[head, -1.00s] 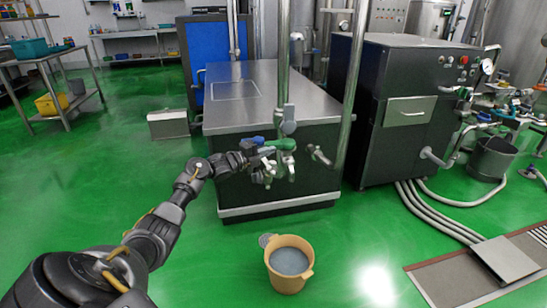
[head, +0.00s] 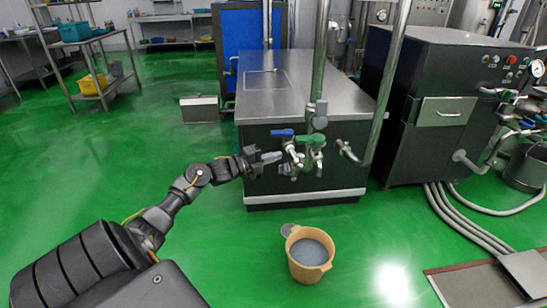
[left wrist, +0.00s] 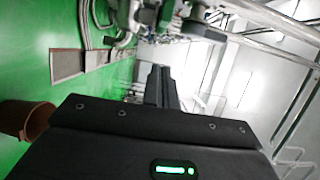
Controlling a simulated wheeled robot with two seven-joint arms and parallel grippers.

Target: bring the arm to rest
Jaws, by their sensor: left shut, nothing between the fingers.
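My left gripper (head: 262,160) is in front of the steel-topped tank, just left of the valves in the head view. Its fingers are shut and hold nothing. In the left wrist view, its dark fingers (left wrist: 161,88) lie together beyond the black gripper body. The left arm reaches in from the lower left, elbow bent. My right gripper is not in view.
A blue-handled valve (head: 282,133) and a green-handled valve (head: 310,141) sit on the tank (head: 345,92) close to the gripper. A tan bucket (head: 309,273) with grey contents stands on the floor before it.

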